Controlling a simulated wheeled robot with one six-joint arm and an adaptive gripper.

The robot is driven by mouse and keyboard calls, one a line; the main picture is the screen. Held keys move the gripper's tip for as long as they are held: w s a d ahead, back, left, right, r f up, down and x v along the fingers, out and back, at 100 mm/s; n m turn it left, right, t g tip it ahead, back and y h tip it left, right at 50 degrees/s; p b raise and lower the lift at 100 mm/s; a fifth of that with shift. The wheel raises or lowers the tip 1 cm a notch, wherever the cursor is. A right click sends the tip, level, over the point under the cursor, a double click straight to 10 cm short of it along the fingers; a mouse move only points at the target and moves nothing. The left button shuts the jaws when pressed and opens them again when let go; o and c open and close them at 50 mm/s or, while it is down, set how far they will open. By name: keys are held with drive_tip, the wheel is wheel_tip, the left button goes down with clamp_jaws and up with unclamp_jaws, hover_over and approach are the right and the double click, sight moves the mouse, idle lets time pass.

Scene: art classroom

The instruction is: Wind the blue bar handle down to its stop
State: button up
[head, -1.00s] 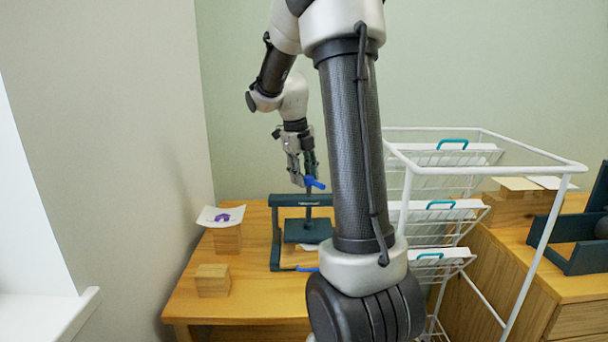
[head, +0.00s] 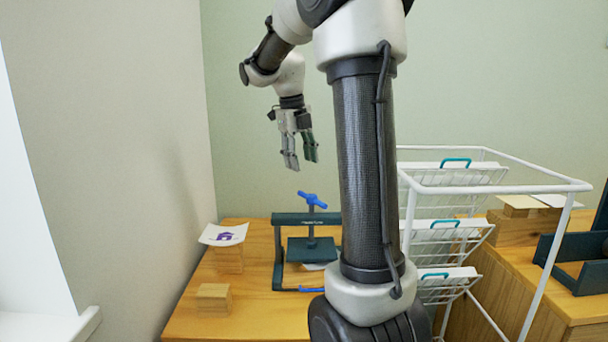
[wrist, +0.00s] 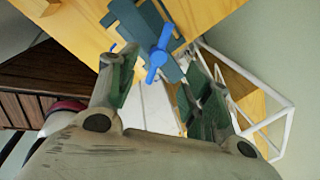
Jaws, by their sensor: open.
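The blue bar handle (head: 312,200) sits on top of the screw of a dark teal press (head: 277,262) on the wooden table. The press plate (head: 310,248) hangs inside the frame, above something pale that is partly hidden. My gripper (head: 302,168) is open and empty, above the handle and apart from it, with its fingers pointing down. In the wrist view the blue handle (wrist: 159,54) shows beyond and between the two open fingers (wrist: 160,85). My arm hides the press's right side in the head view.
A wooden block with a purple-printed sheet (head: 224,234) and a smaller block (head: 213,298) stand left of the press. A white wire rack (head: 490,188) with teal-handled trays stands right of my arm. Another dark frame (head: 570,262) is at far right.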

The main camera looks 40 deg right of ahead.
drive_tip(key=shift+a+r, duration=0.1)
drive_tip(key=shift+r, duration=0.4)
drive_tip(key=shift+o, duration=0.2)
